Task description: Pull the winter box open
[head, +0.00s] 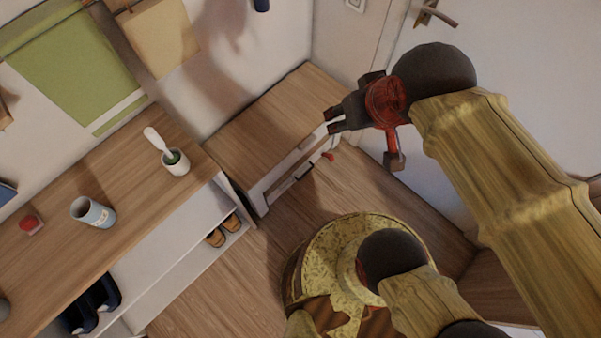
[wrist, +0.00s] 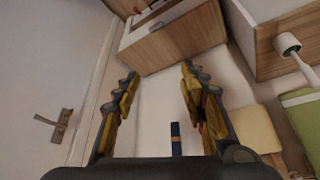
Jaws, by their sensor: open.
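A low cabinet with a wooden top (head: 262,122) stands in the corner by the door. The cabinet (wrist: 175,42) also shows upside down at the top of the wrist view. My gripper (head: 332,120) is open and empty, with its fingers over the cabinet's right end in the head view. In the wrist view my gripper (wrist: 160,72) is apart from the front.
A wooden-topped shelf unit (head: 130,190) stands left, holding a mug (head: 93,213) and a small pot with a white-handled brush (head: 175,162). Orange shoes (head: 216,237) lie within it. A door with a handle (head: 436,14) is at right. Floor before the cabinet looks clear.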

